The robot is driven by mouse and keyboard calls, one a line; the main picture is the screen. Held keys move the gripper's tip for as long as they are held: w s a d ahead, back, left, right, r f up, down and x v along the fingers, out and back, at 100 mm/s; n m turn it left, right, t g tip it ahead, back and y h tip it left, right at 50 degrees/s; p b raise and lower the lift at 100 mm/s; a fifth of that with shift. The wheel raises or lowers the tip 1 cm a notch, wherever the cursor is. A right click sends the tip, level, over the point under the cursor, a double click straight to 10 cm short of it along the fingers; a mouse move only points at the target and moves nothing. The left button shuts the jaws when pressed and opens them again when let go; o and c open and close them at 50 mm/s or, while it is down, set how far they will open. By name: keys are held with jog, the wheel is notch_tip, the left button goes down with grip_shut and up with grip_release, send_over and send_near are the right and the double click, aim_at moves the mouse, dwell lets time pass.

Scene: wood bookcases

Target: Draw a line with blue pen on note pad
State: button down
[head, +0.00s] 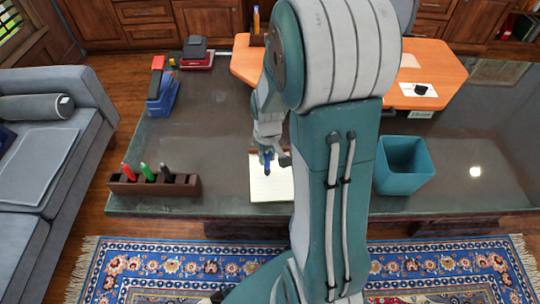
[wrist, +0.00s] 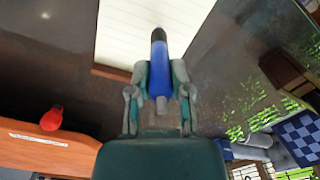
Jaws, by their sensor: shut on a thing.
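The note pad (head: 270,183) is a pale lined sheet on the glass table, partly hidden behind my arm in the head view. It also shows at the top of the wrist view (wrist: 130,35). My gripper (head: 275,158) is above the pad. In the wrist view my gripper (wrist: 160,80) is shut on the blue pen (wrist: 161,68), whose dark end points toward the pad. The blue pen (head: 267,163) also shows in the head view. I cannot tell whether its tip touches the paper, and I see no line on the visible part of the pad.
A brown pen holder (head: 155,186) with a red, a green and a dark pen stands left of the pad. A teal bin (head: 403,165) stands to the right. A blue stapler-like thing (head: 162,95) and an orange desk board (head: 440,75) are farther back.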

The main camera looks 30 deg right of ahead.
jog(key=shift+w+a, duration=0.1)
jog(key=shift+a, duration=0.15)
jog(key=shift+w+a, duration=0.3)
jog(key=shift+a, duration=0.2)
jog(key=shift+r, duration=0.2)
notch_tip(320, 180, up, 8)
dwell(0.9)
